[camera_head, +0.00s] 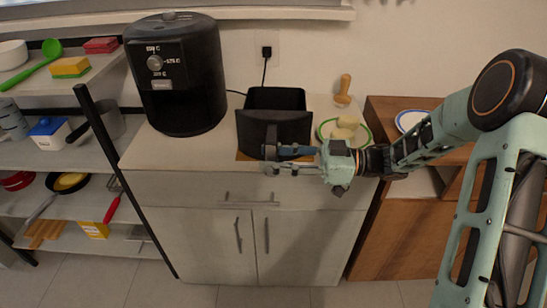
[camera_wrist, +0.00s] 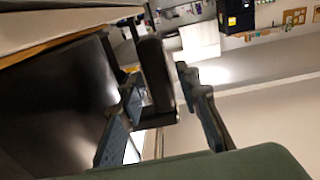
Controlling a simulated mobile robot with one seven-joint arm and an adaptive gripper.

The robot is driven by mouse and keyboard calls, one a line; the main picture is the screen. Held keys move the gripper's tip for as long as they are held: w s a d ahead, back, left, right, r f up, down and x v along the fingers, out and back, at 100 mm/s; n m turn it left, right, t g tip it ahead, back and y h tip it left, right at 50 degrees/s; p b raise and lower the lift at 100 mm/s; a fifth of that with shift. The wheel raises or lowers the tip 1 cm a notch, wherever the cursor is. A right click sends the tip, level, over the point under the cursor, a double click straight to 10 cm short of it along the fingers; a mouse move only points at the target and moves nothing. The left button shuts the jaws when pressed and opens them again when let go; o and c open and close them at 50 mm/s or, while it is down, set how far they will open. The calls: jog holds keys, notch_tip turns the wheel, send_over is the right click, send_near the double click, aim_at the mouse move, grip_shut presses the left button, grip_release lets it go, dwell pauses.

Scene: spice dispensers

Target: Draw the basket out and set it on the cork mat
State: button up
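The black basket (camera_head: 283,122) is out of the air fryer (camera_head: 176,75) and stands upright on the counter. A brown strip of the cork mat (camera_head: 243,156) shows at the basket's front left; the rest is hidden beneath, and the basket appears to rest on it. My gripper (camera_head: 270,160) is at the basket's front, by its handle (camera_head: 271,139). In the wrist view the basket's dark wall (camera_wrist: 60,100) fills the left, and the handle (camera_wrist: 156,75) stands between my two spread fingers (camera_wrist: 157,82). A gap shows beside the right finger, so the gripper looks open.
A green-rimmed plate with food (camera_head: 344,130) sits close to the basket's right. A wooden pestle-like item (camera_head: 343,90) stands behind it. Shelves (camera_head: 62,157) with several kitchen items are at the left. Bare counter (camera_head: 205,150) lies before the air fryer.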

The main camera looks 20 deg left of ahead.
jog(key=shift+o, duration=0.4)
jog(key=shift+f, duration=0.1)
jog(key=shift+d, duration=0.1)
jog(key=w+d, duration=0.2)
jog(key=d, duration=0.9)
jog(key=shift+w+d, duration=0.15)
jog(key=shift+d, duration=0.15)
